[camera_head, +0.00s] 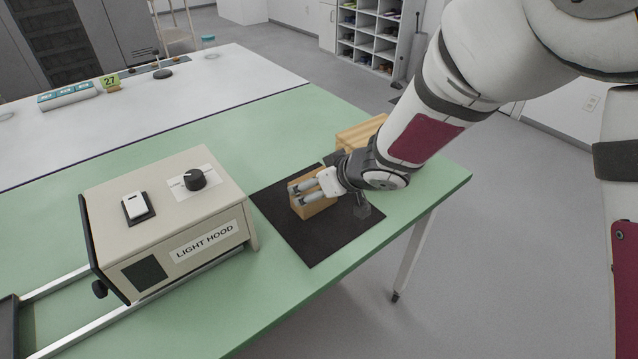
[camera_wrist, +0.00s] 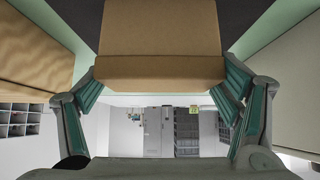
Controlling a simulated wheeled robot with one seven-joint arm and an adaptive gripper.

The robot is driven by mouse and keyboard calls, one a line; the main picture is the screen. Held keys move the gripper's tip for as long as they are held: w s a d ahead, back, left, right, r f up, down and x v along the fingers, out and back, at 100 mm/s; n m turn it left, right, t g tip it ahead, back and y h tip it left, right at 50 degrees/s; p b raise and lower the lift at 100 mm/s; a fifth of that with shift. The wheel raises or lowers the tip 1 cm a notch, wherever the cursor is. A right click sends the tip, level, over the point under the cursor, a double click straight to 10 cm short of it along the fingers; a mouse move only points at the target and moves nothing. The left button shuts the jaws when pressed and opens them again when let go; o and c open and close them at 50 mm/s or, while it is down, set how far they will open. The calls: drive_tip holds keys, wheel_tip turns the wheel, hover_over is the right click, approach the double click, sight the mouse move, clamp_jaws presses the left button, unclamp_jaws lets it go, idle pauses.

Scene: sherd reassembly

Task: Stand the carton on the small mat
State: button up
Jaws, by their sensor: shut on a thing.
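The carton (camera_head: 317,206) is a small tan box. In the head view it is over the small dark mat (camera_head: 306,246), upright or nearly so. My gripper (camera_head: 308,190) reaches in from the right and is shut on the carton. In the wrist view the carton (camera_wrist: 160,45) fills the top middle, with a teal-padded finger pressed to each side (camera_wrist: 160,88). The dark mat also shows in the wrist view (camera_wrist: 235,14). I cannot tell whether the carton's base touches the mat.
A beige light hood (camera_head: 165,215) on rails stands left of the mat. A wooden block or box (camera_head: 360,133) stands behind my gripper at the mat's far side. The green table (camera_head: 270,130) has free room behind the mat; its front edge is close to the mat.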

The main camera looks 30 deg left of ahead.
drive_tip(key=shift+f, duration=0.15)
drive_tip(key=o, duration=1.3)
drive_tip(key=shift+d+r, duration=0.2)
drive_tip(key=shift+r, duration=0.2)
drive_tip(key=p+v, duration=0.4)
drive_tip(key=v, duration=0.7)
drive_tip(key=shift+s+d+r, duration=0.1)
drive_tip(key=shift+d, duration=0.1)
